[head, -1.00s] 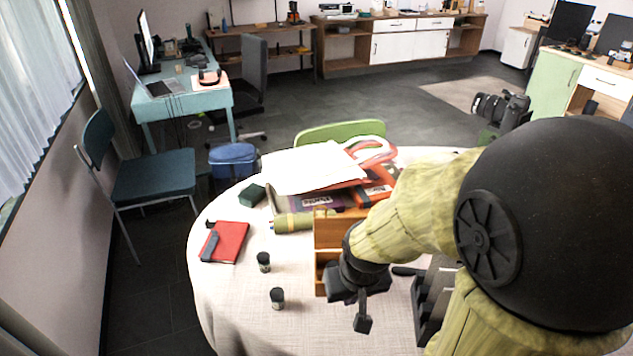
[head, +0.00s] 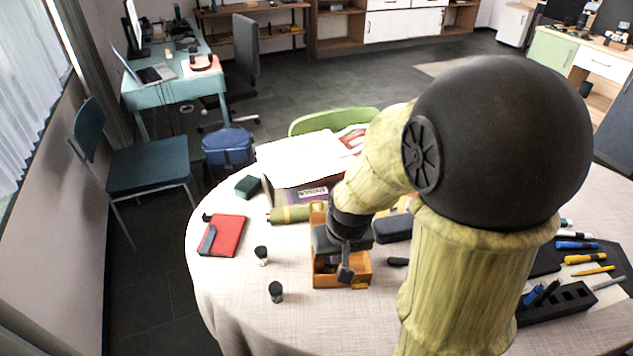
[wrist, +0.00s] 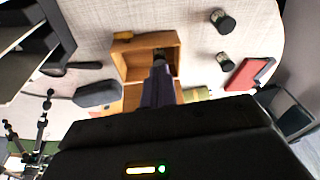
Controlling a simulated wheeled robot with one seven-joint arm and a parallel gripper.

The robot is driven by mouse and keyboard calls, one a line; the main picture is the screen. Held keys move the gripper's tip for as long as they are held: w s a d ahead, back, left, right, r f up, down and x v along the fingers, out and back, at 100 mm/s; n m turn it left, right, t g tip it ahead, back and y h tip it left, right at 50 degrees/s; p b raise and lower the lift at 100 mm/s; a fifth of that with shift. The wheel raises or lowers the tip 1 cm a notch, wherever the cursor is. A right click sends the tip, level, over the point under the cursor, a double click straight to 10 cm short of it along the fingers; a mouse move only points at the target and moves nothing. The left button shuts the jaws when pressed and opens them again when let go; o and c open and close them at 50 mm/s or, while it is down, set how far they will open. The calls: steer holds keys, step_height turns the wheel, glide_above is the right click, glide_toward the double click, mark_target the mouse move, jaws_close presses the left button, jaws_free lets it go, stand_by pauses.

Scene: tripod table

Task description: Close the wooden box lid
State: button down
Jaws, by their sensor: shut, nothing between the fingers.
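The wooden box (head: 355,281) stands on the round table, its compartment open towards me. Its lid (head: 318,216) is raised at the back, mostly hidden behind my arm in the head view. In the wrist view the box (wrist: 174,41) shows its open inside, and part of the lid (wrist: 132,98) shows beyond my fingers. My gripper (head: 345,273) is shut and empty. Its fingertips (wrist: 159,62) are over or in the open box; I cannot tell whether they touch it.
The cloth-covered table (head: 225,290) is clear at the front left. A pen holder (head: 555,303) is at right.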

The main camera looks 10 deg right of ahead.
steer(key=w+r+p, duration=0.5)
steer(key=w+p, duration=0.4)
steer(key=w+r+m+p, duration=0.1)
steer(key=w+r+p, duration=0.5)
steer(key=w+p, duration=0.3)
steer(key=shift+w+r+m+t+h, duration=0.15)
steer(key=shift+w+m+t+h, duration=0.15)
steer(key=shift+w+h, duration=0.1)
step_height(320, 180, down, 9)
steer(key=s+p, duration=0.1)
steer(key=p, duration=0.3)
steer(key=shift+a+p, duration=0.15)
steer(key=shift+p, duration=0.15)
steer(key=shift+f+b, duration=0.25)
steer(key=shift+b, duration=0.05)
